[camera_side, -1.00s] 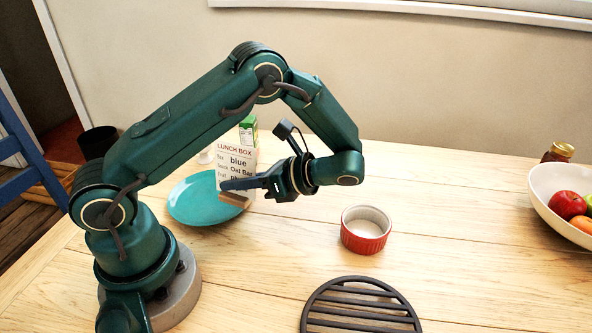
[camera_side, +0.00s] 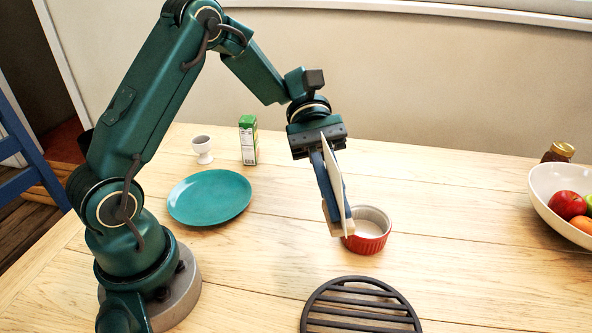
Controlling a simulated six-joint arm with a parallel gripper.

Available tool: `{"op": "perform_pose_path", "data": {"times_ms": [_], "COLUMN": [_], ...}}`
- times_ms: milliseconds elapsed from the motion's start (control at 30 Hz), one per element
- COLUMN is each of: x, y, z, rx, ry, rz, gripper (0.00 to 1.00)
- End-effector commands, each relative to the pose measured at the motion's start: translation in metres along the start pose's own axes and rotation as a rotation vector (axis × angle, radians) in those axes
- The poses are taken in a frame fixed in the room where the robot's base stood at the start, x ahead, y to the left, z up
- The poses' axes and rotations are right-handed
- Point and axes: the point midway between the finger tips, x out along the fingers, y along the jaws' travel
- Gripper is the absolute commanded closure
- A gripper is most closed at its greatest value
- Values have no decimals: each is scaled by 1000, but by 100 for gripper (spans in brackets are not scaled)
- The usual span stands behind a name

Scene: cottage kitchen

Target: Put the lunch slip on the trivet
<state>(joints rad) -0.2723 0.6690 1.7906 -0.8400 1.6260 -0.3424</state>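My gripper (camera_side: 336,205) points downward above the table, in front of the red ramekin in this view. It is shut on the lunch slip (camera_side: 336,170), a white card now seen nearly edge-on, so its printing is hidden. The trivet (camera_side: 362,305) is a round dark slatted rack lying flat on the table at the bottom of the view, cut off by the frame edge. The slip is in the air, apart from the trivet, which lies below and nearer the camera.
The red ramekin (camera_side: 368,240) stands just behind the trivet, partly hidden by my gripper. A teal plate (camera_side: 209,198), a white egg cup (camera_side: 203,151) and a green carton (camera_side: 248,140) are to the left. A fruit bowl (camera_side: 553,207) and a jar (camera_side: 558,153) are at the right.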

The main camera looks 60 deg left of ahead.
Motion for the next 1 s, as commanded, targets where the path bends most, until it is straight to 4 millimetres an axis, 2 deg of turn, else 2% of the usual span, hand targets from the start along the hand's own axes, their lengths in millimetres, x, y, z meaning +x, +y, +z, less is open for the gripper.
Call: {"op": "perform_pose_path", "data": {"times_ms": [67,167,267,600,700,867,1000], "x": [-8,-6,10,94,111,122,128], "y": [0,0,0,5,7,8,6], "z": [-5,-7,-10,-25,-28,-31,-44], "rx": [-14,-20,-22,-21,-19,-19,-23], "ry": [5,4,3,4,5,7,7], "rz": [30,42,40,33,36,40,40], "gripper": [100,100,100,100,100,100,100]}}
